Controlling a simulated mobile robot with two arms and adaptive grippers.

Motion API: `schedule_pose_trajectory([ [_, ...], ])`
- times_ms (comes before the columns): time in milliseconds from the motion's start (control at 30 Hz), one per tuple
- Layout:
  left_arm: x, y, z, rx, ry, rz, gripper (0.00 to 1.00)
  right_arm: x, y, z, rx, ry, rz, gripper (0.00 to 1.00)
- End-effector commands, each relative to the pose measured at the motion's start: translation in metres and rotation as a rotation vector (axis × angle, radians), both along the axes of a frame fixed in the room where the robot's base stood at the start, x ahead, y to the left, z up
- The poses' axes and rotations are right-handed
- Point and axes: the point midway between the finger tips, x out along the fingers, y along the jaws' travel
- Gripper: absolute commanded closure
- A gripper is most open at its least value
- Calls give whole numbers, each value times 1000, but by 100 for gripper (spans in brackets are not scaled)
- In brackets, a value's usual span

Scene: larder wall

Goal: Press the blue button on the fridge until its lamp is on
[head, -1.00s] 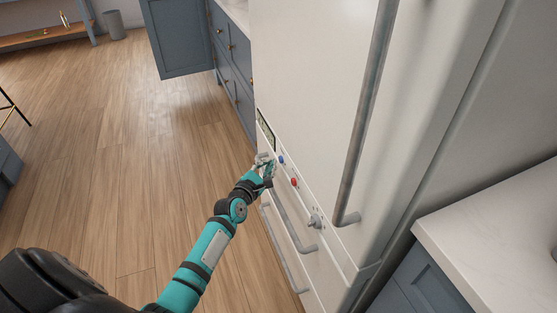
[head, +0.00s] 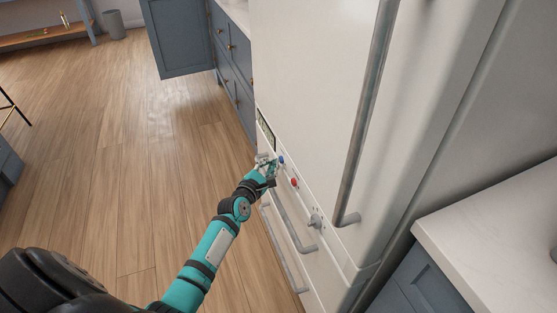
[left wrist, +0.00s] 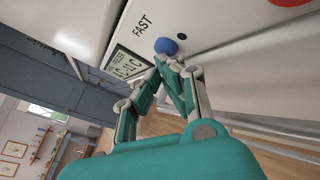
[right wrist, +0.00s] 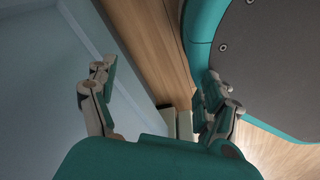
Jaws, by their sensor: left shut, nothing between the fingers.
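The blue button (left wrist: 166,46) is a round knob on the white fridge front, beside the word FAST. It also shows in the head view (head: 282,160). My left gripper (left wrist: 172,64) is shut and empty, with its fingertips right at the button's lower edge in the left wrist view. I cannot tell whether they touch it. I cannot make out a lit lamp near the button. The fridge (head: 310,90) stands upright with its doors shut. My right gripper (right wrist: 158,85) is open and empty, away from the fridge panel.
A display (left wrist: 128,64) sits beside the blue button. A red button (head: 295,182) and a grey knob (head: 315,221) are further along the same panel. Long bar handles (head: 370,110) stick out from the fridge.

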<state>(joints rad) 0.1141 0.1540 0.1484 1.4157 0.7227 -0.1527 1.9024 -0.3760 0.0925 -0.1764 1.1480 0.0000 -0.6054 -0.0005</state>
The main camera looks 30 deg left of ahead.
Motion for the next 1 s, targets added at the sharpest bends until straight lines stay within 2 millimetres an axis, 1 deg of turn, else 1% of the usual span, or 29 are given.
schedule_pose_trajectory([
  [433, 2, -2, 0, -1, -1, 0, 100, -1, 1, 0, 1, -1, 0, 18],
  [733, -6, 6, 0, 1, 0, 0, 100, -2, 1, -1, 3, -5, 0, 18],
  [1000, -7, 6, 0, 0, 0, 0, 100, -2, 3, -2, 6, -3, 0, 18],
])
